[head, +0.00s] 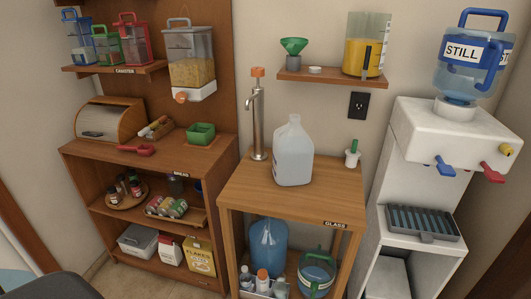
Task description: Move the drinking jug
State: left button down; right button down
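A translucent white gallon jug (294,155) stands upright on top of the small wooden table (250,190), beside a tall tap. A large blue bottle marked STILL (468,75), with a blue handle, sits upside down on the white water dispenser (452,135). A blue bottle (268,245) and a clear vessel with a green handle (317,272) stand on the table's lower shelf. I cannot tell which one is the drinking jug. Neither of my grippers is in view.
A metal tap with an orange top (257,120) rises behind the jug. A wall shelf (330,80) overhangs behind. The tabletop's front left is clear. A wooden cabinet (150,175) stands left.

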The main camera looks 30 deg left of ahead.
aim_at(293, 148)
jog(key=i+j+u, duration=0.2)
jog(key=i+j, duration=0.3)
jog(key=i+j+u, duration=0.25)
jog(key=i+j, duration=0.2)
jog(key=i, duration=0.2)
